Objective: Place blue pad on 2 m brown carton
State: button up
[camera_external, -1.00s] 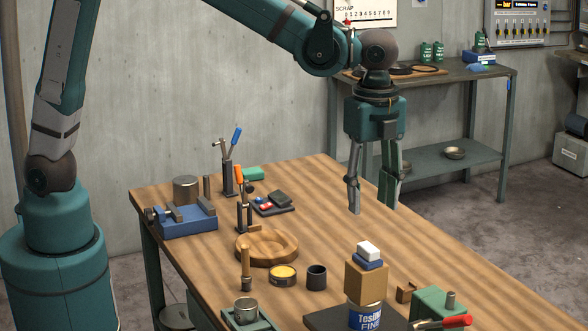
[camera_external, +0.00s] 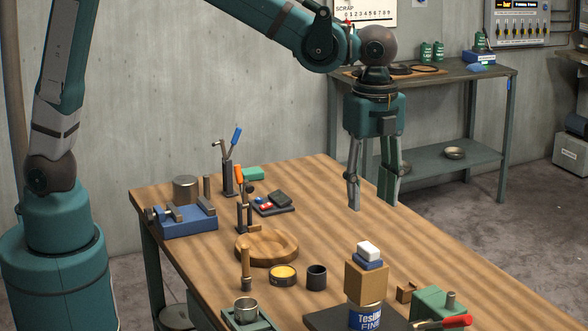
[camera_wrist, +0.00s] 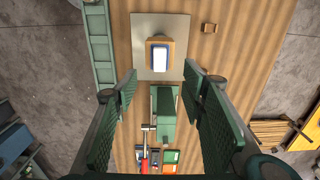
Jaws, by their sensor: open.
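The brown carton (camera_external: 366,284) stands on a can with a blue and white label (camera_external: 366,315). The blue pad (camera_external: 368,264) lies on top of the carton, with a white block (camera_external: 368,250) on top of the pad. From above, the wrist view shows the white block (camera_wrist: 160,56) covering most of the pad, with the carton's edge around it. My gripper (camera_external: 371,206) is open and empty, pointing down above the table, higher than the stack and apart from it. Both fingers also show in the wrist view (camera_wrist: 161,80).
A dark plate (camera_external: 325,317) lies under the can. A green block (camera_external: 437,303) with a red-handled tool is to its right. A dark cup (camera_external: 317,277), a yellow-topped tin (camera_external: 283,275) and a wooden bowl (camera_external: 266,247) stand to the left. The table's back right is clear.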

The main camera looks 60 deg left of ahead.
jog(key=s+a+r+n+t+h, duration=0.1)
jog(key=s+a+r+n+t, duration=0.2)
jog(key=a, duration=0.9)
jog(key=s+a+r+n, duration=0.2)
jog(key=a+r+n, duration=0.3)
jog(key=a, duration=0.7)
jog(key=s+a+f+n+t, duration=0.1)
jog(key=s+a+n+t, duration=0.1)
jog(key=s+a+n, duration=0.3)
jog(key=s+a+f+n+t+y, duration=0.1)
jog(key=s+a+n, duration=0.4)
jog(key=a, duration=0.9)
jog(key=s+t, duration=0.1)
jog(key=s, duration=0.2)
jog(key=shift+f, duration=0.25)
